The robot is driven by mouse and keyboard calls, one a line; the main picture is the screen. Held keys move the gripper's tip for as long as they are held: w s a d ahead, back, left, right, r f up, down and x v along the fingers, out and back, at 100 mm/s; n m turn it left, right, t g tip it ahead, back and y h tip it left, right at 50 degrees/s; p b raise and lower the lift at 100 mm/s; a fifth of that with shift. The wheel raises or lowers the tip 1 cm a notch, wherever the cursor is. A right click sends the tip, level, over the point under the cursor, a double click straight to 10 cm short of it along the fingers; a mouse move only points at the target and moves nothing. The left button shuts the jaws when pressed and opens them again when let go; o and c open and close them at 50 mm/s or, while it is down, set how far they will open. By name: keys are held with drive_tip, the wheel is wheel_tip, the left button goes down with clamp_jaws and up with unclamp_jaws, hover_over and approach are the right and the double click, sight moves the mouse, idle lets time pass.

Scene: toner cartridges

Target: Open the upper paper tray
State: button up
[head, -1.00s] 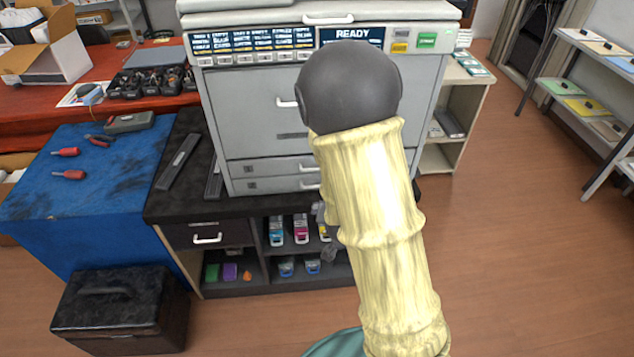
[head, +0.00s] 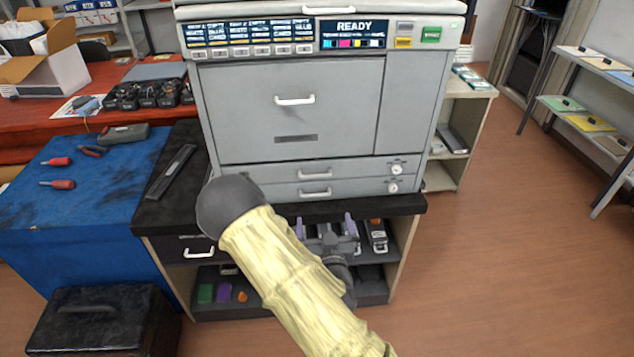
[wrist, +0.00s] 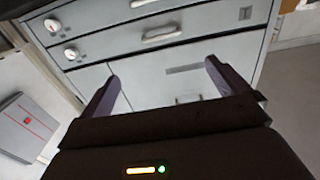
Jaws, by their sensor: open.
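The grey copier's upper paper tray (head: 345,171) is a shallow drawer under the big front door. It sits shut, with a pale bar handle (head: 313,174) and a round knob (head: 397,168) at its right. The wrist view is turned over, so the upper tray's handle (wrist: 162,34) shows above the door there. The similar lower tray (head: 345,188) is also shut. My gripper (head: 325,220) is open and empty, below and in front of the trays. Its two purple-grey fingers show in the wrist view (wrist: 162,72), apart from the handle.
The big door (head: 290,110) has its own handle. A black cabinet (head: 405,204) carries the copier, with cartridges on its shelves behind my gripper. A blue workbench (head: 90,200) with tools stands at left. The floor at right (head: 510,250) is clear.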

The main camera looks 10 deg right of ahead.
drive_tip(key=shift+w, duration=0.1)
drive_tip(key=w+d+b, duration=0.1)
drive_tip(key=w+b, duration=0.2)
drive_tip(key=w, duration=1.4)
drive_tip(key=shift+b, duration=0.35)
drive_tip(key=shift+w+d, duration=0.1)
drive_tip(key=c, duration=1.1)
drive_tip(key=shift+f, duration=0.1)
